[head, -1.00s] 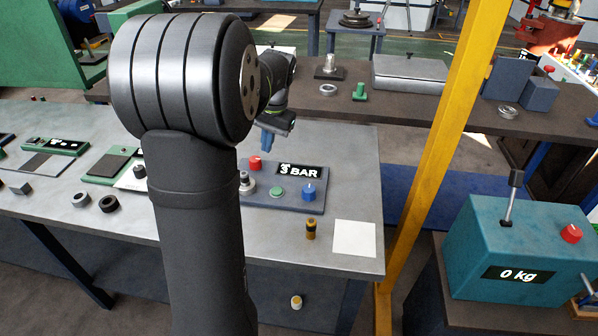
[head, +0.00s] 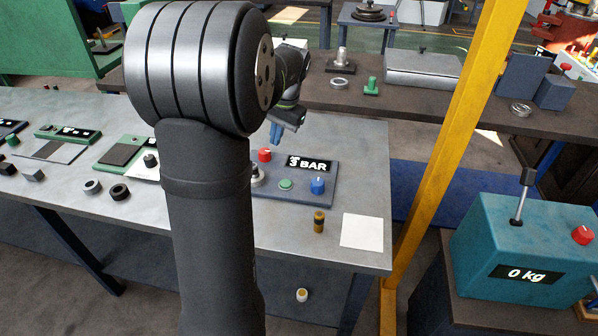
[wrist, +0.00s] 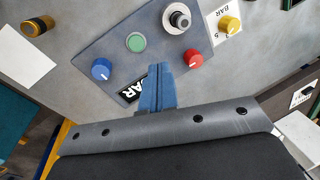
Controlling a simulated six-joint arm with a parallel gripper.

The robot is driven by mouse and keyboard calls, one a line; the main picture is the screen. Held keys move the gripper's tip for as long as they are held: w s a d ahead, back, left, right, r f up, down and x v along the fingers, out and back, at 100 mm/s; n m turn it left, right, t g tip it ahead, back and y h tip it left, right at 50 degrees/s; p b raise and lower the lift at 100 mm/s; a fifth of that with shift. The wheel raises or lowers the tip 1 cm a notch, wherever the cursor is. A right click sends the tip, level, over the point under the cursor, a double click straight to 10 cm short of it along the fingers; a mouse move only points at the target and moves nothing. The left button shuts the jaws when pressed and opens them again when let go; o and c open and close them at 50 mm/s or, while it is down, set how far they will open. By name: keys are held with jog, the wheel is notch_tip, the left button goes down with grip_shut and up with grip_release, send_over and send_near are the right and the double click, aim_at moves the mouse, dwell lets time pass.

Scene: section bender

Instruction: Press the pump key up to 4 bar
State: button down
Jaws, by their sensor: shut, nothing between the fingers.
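The pump panel (head: 300,190) is a dark blue-grey plate on the grey table. It carries a display (head: 307,163) that reads 3 BAR, a green round button (head: 286,184), a red knob (head: 265,155) and a blue knob (head: 317,186). In the wrist view are the green button (wrist: 136,42), blue knob (wrist: 102,69), red knob (wrist: 193,58) and a silver knob (wrist: 178,18). My gripper (head: 275,133) has blue fingers, shut and empty, above the panel's back edge. In the wrist view its fingertips (wrist: 158,68) partly cover the display and appear apart from the button. No label names the pump key.
A yellow post (head: 452,140) stands beyond the table's right edge. A teal box (head: 520,245) reading 0 kg stands at the right. My arm hides part of the table.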

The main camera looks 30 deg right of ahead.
aim_at(288, 185)
jog(key=f+m+t, duration=0.1)
jog(key=m+t, duration=0.1)
jog(key=m, duration=0.3)
jog(key=s+d+f+m+t+h, duration=0.1)
jog(key=f+m+t, duration=0.1)
jog(key=m, duration=0.3)
jog(key=s+f+m+t, duration=0.1)
jog(key=m+t, duration=0.2)
jog(key=m, duration=0.3)
jog(key=shift+d+f+h, duration=0.2)
jog(key=shift+d+h, duration=0.2)
jog(key=shift+f, duration=0.1)
jog(key=shift+f, duration=4.35)
jog(key=shift+f, duration=0.4)
